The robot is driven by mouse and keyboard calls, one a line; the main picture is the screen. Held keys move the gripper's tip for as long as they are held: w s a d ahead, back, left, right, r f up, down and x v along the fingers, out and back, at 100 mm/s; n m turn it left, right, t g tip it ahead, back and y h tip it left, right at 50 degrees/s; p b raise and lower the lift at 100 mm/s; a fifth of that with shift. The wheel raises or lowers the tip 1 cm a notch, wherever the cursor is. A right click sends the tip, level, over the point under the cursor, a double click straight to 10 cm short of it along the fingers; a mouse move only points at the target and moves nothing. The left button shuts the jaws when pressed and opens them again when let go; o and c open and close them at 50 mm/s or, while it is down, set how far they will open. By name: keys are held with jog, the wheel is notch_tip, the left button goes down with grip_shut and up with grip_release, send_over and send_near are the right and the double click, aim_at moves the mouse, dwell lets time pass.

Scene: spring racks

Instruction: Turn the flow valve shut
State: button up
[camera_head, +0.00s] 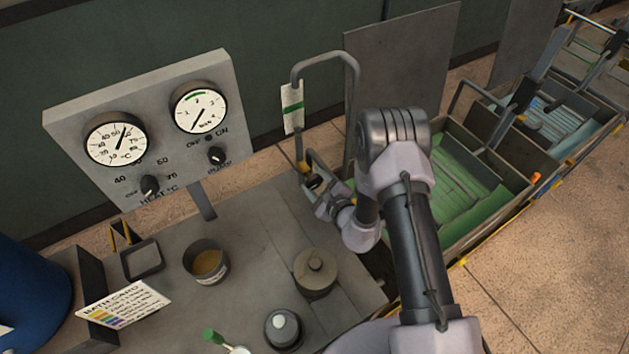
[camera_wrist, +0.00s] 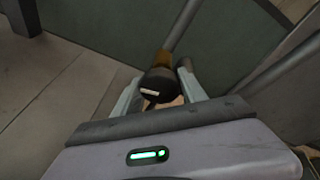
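The flow valve shows in the wrist view as a dark round knob (camera_wrist: 158,84) with a white mark. It sits at a brass-coloured fitting (camera_wrist: 161,59) on a grey pipe. My gripper (camera_wrist: 160,80) has one finger on each side of the knob, with little or no gap; I cannot tell whether the fingers press on it. In the head view my gripper (camera_head: 316,189) is at the low end of the bent pipe (camera_head: 322,57), beside the bench. The valve is small there and partly hidden by my gripper.
A panel with two dials (camera_head: 160,110) stands at the left. A tagged label (camera_head: 292,107) hangs by the pipe. A lidded pot (camera_head: 315,272) and an open cup (camera_head: 206,262) stand on the bench. A green-lined tank (camera_head: 450,190) lies beyond my arm.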

jog(key=c, duration=0.5)
jog(key=shift+f+m+y+b, duration=0.1)
jog(key=shift+m+y+b, duration=0.25)
jog(key=shift+m, duration=0.35)
jog(key=shift+c, duration=0.2)
jog(key=shift+m+g, duration=0.4)
jog(key=shift+m, duration=0.1)
jog(key=o, duration=1.4)
jog(key=shift+c, duration=0.2)
